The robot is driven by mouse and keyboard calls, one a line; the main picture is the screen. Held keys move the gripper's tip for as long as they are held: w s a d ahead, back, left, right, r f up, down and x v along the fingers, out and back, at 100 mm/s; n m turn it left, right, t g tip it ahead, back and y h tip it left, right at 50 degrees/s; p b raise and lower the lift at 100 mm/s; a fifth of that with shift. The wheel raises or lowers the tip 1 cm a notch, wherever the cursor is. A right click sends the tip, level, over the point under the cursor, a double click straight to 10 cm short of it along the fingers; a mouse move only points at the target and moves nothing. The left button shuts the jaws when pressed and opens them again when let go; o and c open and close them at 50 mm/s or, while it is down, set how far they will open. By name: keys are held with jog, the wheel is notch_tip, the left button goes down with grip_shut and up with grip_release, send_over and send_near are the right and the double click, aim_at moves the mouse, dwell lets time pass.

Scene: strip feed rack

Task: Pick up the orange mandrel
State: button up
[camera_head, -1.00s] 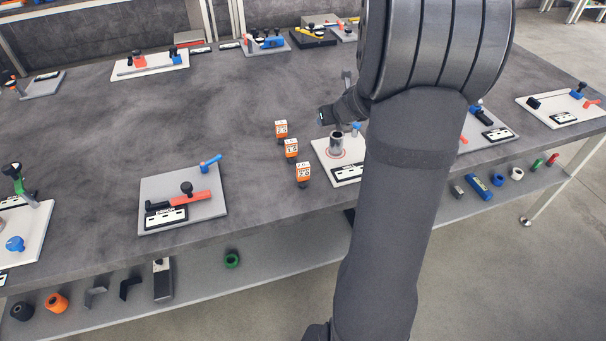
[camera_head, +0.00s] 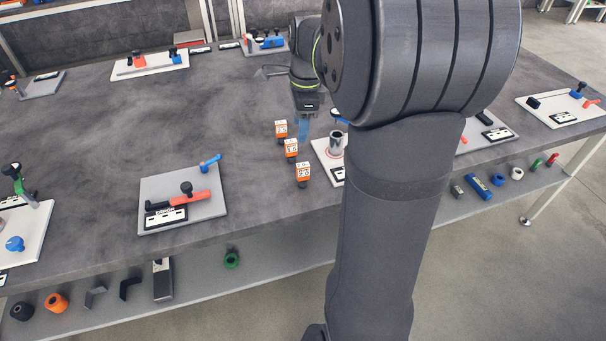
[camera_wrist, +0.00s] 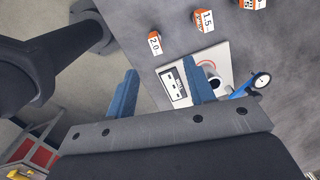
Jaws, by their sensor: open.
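An orange ring-shaped part with a dark hole (camera_head: 56,303) lies on the lower shelf at the front left in the head view; it is the likeliest mandrel, though I cannot be sure. The wrist view does not show it. My gripper (camera_head: 303,132) points down over the table, close to the orange-and-white numbered blocks, far to the right of and above the orange part.
Three orange-and-white numbered blocks (camera_head: 291,149) stand in a row beside a white plate (camera_head: 322,150) with a steel cylinder (camera_head: 337,142). A grey fixture plate (camera_head: 160,190) is to their left. A black ring (camera_head: 21,311) sits beside the orange part. The table's middle left is clear.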

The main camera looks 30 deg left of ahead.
aim_at(303, 165)
jog(key=shift+n+h, duration=0.5)
jog(key=f, duration=0.7)
jog(key=d+f, duration=0.1)
jog(key=f, duration=0.3)
jog(key=shift+s+f, duration=0.1)
jog(key=shift+s, duration=0.15)
notch_tip(303, 165, down, 5)
jog(key=shift+w+a+f, duration=0.1)
jog(key=shift+a, duration=0.05)
grip_shut()
